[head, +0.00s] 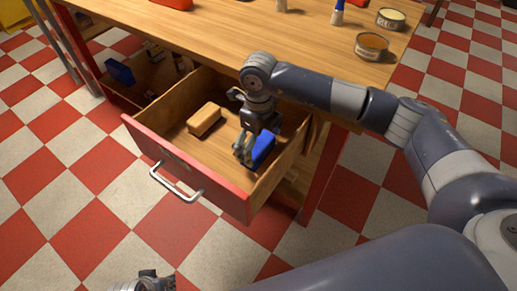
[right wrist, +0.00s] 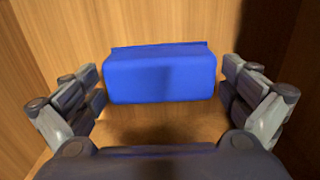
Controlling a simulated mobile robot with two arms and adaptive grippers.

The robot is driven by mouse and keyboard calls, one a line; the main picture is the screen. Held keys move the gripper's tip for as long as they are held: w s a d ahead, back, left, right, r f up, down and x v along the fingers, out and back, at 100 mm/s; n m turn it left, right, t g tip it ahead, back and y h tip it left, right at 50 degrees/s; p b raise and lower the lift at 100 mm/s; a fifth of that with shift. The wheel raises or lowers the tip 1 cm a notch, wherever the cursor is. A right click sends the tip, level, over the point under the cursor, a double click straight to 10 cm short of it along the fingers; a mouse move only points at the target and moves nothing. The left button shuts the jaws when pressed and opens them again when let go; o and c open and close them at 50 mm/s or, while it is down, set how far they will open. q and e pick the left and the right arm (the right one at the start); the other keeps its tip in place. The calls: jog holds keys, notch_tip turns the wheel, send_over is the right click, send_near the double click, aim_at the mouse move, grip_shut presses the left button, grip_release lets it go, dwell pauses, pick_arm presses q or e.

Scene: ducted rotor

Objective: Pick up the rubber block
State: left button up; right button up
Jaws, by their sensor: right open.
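A blue block (head: 264,148), which looks like the rubber block, lies in the right part of the open drawer (head: 237,201). In the right wrist view the blue block (right wrist: 160,75) lies across the space between the fingers, with a gap on each side. My right gripper (head: 245,152) reaches down into the drawer, open and empty, and partly hides the block in the head view. A tan block (head: 204,119) lies to the left in the same drawer. Only a piece of my left gripper (head: 148,282) shows at the bottom edge; its jaws cannot be made out.
The drawer's walls stand close around my right gripper, and its red front has a metal handle (head: 175,185). The wooden tabletop (head: 220,35) is above, with open tins (head: 371,46) at its right end. Another compartment on the left holds a blue item (head: 120,72) and small things.

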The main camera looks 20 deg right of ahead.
aim_at(258, 143)
jog(key=shift+f, duration=0.15)
jog(key=shift+c, duration=0.6)
jog(key=c, duration=0.7)
jog(key=shift+c, duration=0.2)
jog(key=shift+w+r, duration=0.1)
jog(key=shift+r, duration=0.55)
pick_arm(q)
notch_tip(258, 143, down, 7)
jog(key=s+p, duration=0.1)
jog(key=p, duration=0.1)
jog(key=shift+s, duration=0.25)
pick_arm(e)
notch_tip(258, 143, up, 17)
jog(key=shift+f, duration=0.1)
